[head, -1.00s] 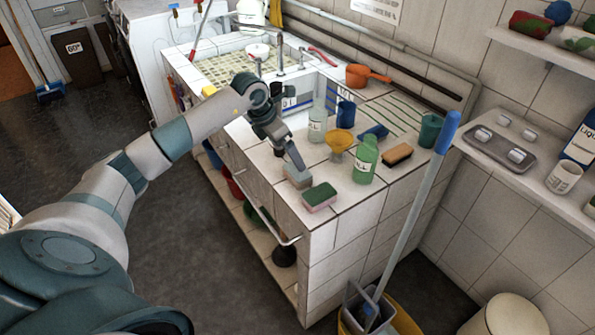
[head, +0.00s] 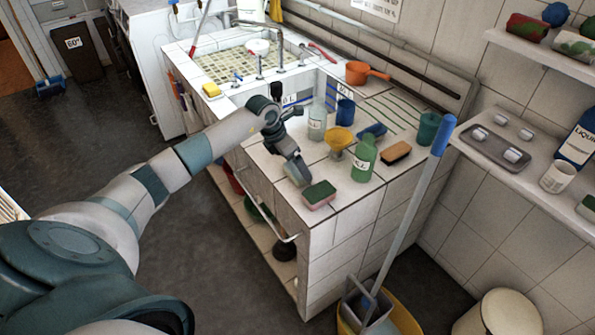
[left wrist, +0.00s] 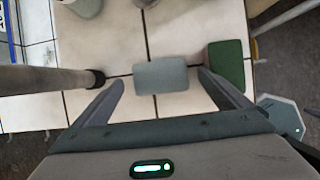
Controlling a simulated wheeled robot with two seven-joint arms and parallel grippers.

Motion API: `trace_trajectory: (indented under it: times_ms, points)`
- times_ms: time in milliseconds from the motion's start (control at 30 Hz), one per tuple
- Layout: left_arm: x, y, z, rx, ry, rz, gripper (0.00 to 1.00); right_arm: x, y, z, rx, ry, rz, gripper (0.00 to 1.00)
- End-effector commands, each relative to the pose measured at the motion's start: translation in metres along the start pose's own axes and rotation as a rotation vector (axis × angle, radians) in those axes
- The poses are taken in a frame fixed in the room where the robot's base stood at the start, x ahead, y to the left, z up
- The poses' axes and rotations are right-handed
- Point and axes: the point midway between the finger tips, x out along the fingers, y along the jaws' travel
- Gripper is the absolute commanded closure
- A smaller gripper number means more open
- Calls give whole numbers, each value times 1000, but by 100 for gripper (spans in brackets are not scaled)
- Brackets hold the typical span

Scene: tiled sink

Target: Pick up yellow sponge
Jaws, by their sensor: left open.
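A yellow sponge (head: 211,90) lies on the left rim of the sink counter in the head view, well apart from my left gripper. My left gripper (head: 299,174) is over the near end of the counter, pointing down at a grey-blue block (head: 295,178) like a sponge. In the left wrist view this block (left wrist: 161,76) lies between and ahead of the two spread fingers of my gripper (left wrist: 160,88); I cannot tell whether they touch it. The gripper partly hides the block in the head view. My right gripper is not in view.
A green-topped pink sponge (head: 319,194) lies close to the gripper; its green face (left wrist: 226,62) shows in the left wrist view. A green bottle (head: 364,160), yellow funnel (head: 339,141), clear bottle (head: 317,124) and orange-brown brush (head: 396,152) stand or lie nearby.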

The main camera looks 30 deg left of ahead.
Motion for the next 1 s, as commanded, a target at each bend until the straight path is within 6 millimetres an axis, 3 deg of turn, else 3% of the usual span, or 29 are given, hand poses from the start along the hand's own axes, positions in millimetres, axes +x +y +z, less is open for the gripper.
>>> trace_trajectory:
  times_ms: [167,400,900,1000]
  points:
    - [18,-2,0,-3,3,-3,4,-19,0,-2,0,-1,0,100]
    - [39,0,-1,-1,1,-1,4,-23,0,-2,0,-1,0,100]
    - [40,0,-1,0,0,0,4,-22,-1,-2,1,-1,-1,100]
    - [40,0,-1,0,0,0,28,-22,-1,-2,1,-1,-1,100]
